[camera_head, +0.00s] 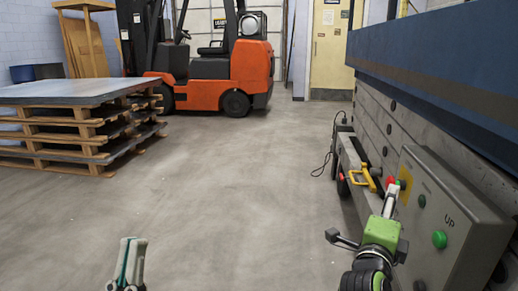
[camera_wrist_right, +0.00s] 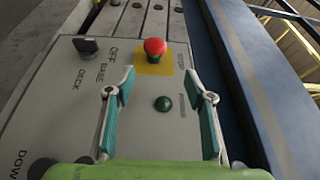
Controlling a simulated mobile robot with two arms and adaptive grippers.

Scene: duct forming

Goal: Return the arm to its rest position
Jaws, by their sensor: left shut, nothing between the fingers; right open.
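My left gripper (camera_head: 127,262) is low in the head view, over bare floor. It is shut and holds nothing. My right gripper (camera_head: 391,200) is at the grey control panel (camera_head: 461,204) on the right-hand machine. In the right wrist view my right gripper (camera_wrist_right: 160,84) is open, its two teal-padded fingers spread over the panel face (camera_wrist_right: 52,125). A red emergency button (camera_wrist_right: 155,47) on a yellow plate lies just beyond the fingertips. A dark green button (camera_wrist_right: 163,103) shows between the fingers. Nothing is held; contact with the panel cannot be told.
A blue and grey machine (camera_head: 440,60) fills the right side, with a yellow handle (camera_head: 362,177) and a green UP button (camera_head: 440,240). Stacked pallets (camera_head: 60,135) with a metal sheet stand at left. An orange forklift (camera_head: 225,75) stands behind. The middle floor is clear.

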